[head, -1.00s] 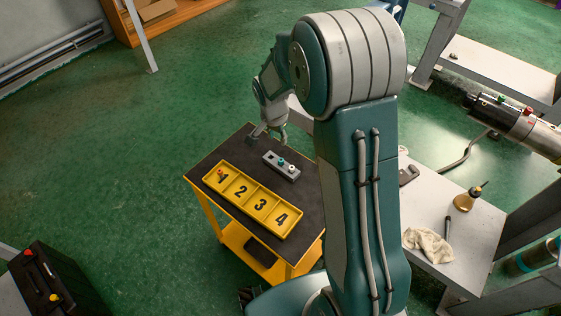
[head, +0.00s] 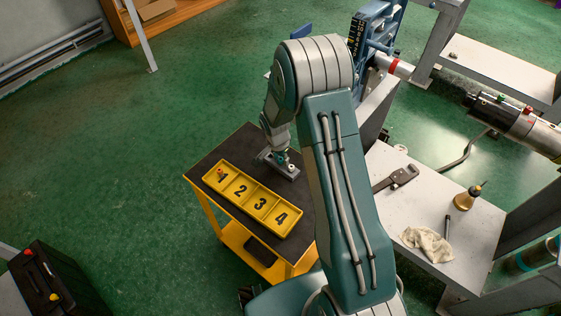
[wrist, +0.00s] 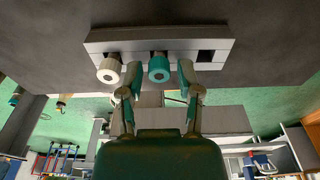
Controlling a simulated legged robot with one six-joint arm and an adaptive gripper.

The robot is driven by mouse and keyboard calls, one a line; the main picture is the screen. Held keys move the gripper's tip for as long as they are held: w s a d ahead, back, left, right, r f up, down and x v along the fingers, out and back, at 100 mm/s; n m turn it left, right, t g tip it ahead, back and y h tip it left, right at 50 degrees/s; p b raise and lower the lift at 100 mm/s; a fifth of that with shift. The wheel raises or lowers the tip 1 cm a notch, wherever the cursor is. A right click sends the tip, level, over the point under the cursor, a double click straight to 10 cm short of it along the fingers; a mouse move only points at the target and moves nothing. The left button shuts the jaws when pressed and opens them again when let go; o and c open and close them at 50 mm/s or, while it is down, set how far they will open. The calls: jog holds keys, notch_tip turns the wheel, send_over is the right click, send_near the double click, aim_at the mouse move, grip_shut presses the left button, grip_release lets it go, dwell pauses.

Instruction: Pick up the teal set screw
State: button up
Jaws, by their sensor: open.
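The teal set screw (wrist: 159,68) stands in a grey block (wrist: 215,46), between a white screw (wrist: 108,70) and an empty square socket in the wrist view. My gripper (wrist: 158,78) is open, with one fingertip on each side of the teal screw; I cannot tell whether either touches it. In the head view my gripper (head: 275,156) is down at the block (head: 287,172), and the teal screw (head: 282,156) shows partly beside it. The white screw (head: 291,166) shows to its right.
A yellow tray (head: 231,199) with compartments numbered 1 to 4 lies in front of the block on the dark cart top (head: 212,158). A small red piece (head: 220,171) is in compartment 1. A bench (head: 395,215) with a wrench, bottle and rag stands to the right.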

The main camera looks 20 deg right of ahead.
jog(key=shift+f, duration=0.5)
jog(key=shift+c, duration=0.3)
grip_shut()
